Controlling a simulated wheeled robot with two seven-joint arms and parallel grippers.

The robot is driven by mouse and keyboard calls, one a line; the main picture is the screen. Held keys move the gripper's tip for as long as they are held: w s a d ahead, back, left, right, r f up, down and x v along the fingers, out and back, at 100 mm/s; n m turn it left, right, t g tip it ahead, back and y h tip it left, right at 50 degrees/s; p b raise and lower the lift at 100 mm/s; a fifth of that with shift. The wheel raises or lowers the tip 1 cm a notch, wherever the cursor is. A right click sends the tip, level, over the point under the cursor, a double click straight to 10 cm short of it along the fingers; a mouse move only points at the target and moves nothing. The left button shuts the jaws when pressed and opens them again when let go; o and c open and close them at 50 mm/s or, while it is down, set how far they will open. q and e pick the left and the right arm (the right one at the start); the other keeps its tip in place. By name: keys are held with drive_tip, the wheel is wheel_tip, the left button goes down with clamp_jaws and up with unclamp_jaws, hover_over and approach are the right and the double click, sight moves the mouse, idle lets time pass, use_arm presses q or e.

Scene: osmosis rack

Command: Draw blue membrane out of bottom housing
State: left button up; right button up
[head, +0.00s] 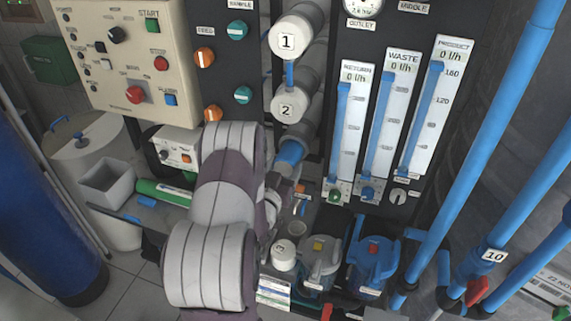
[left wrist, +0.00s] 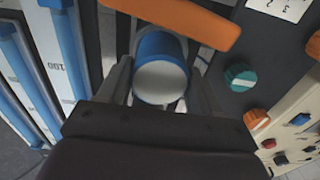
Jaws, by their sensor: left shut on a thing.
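The blue membrane (head: 290,153) sticks out of the open lower end of the bottom housing (head: 301,132), below the housings marked 1 and 2. My left gripper (head: 281,178) is at the membrane's outer end, partly hidden behind my own arm. In the left wrist view the fingers of my left gripper (left wrist: 162,88) are on either side of the blue membrane (left wrist: 155,45), shut on it. Its pale round end face (left wrist: 160,82) points toward the camera. How much of the membrane is still inside the housing is hidden. My right gripper is not in view.
Flow meters (head: 387,120) stand right of the housings. A white round cap (head: 284,254) and blue-lidded pump (head: 372,260) sit below. A grey bin (head: 107,182) and green tube (head: 163,192) are at left. An orange bar (left wrist: 180,20) crosses the wrist view's top.

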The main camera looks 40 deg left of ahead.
use_arm(q)
drive_tip(key=v, duration=0.7)
idle(1.0)
drive_tip(key=o, duration=1.3)
drive_tip(key=shift+f, duration=0.1)
